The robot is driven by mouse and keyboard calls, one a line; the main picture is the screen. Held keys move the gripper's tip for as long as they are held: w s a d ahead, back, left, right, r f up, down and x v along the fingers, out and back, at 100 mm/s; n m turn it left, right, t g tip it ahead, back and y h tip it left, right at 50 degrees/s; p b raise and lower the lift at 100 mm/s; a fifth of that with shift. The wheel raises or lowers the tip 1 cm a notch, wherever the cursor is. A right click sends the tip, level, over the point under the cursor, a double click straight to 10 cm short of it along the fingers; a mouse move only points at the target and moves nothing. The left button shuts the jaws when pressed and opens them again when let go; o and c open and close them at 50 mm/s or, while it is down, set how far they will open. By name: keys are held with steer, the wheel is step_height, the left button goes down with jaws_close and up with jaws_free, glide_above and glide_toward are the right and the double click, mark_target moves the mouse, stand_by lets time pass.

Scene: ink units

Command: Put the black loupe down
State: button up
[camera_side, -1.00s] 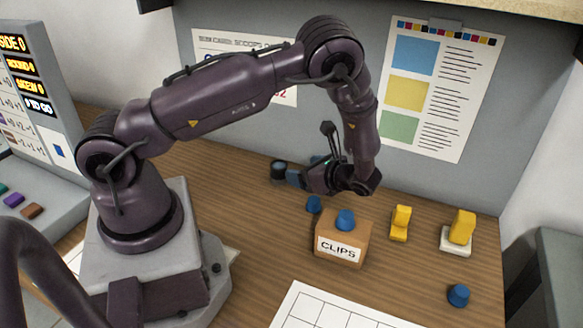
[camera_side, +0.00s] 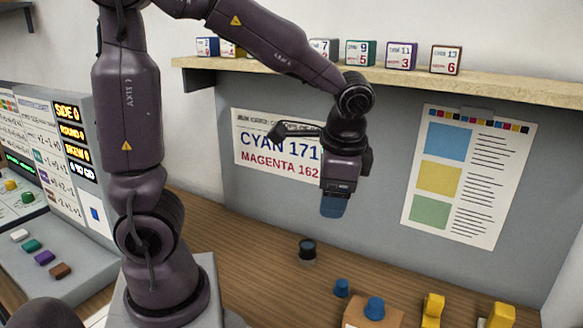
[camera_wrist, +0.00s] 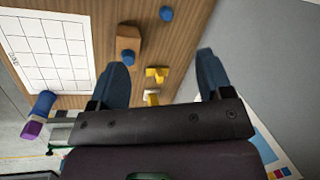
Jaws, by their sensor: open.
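The black loupe (camera_side: 307,248) stands upright on the wooden table in the side view, on a paler, clear-looking base. My gripper (camera_side: 334,208) is raised well above the table, to the right of the loupe in the picture, with its blue fingers pointing down. It is apart from the loupe. In the wrist view my gripper (camera_wrist: 163,62) shows its two blue fingers spread wide, with nothing held between them. I cannot make out the loupe in the wrist view.
A cardboard box (camera_side: 358,315) with a blue piece (camera_side: 375,308) on top stands at the lower right. Another blue piece (camera_side: 342,288) and yellow pieces (camera_side: 432,308) stand near it. A shelf (camera_side: 400,75) with several small boxes runs above. A gridded sheet (camera_wrist: 50,50) lies on the table.

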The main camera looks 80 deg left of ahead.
steer(key=s+d+r+n+t+h, duration=0.3)
steer(key=s+d+r+n+t, duration=0.1)
steer(key=s, duration=0.4)
steer(key=shift+r+t, duration=0.9)
steer(key=shift+r, duration=0.45)
steer(key=shift+s+d, duration=0.1)
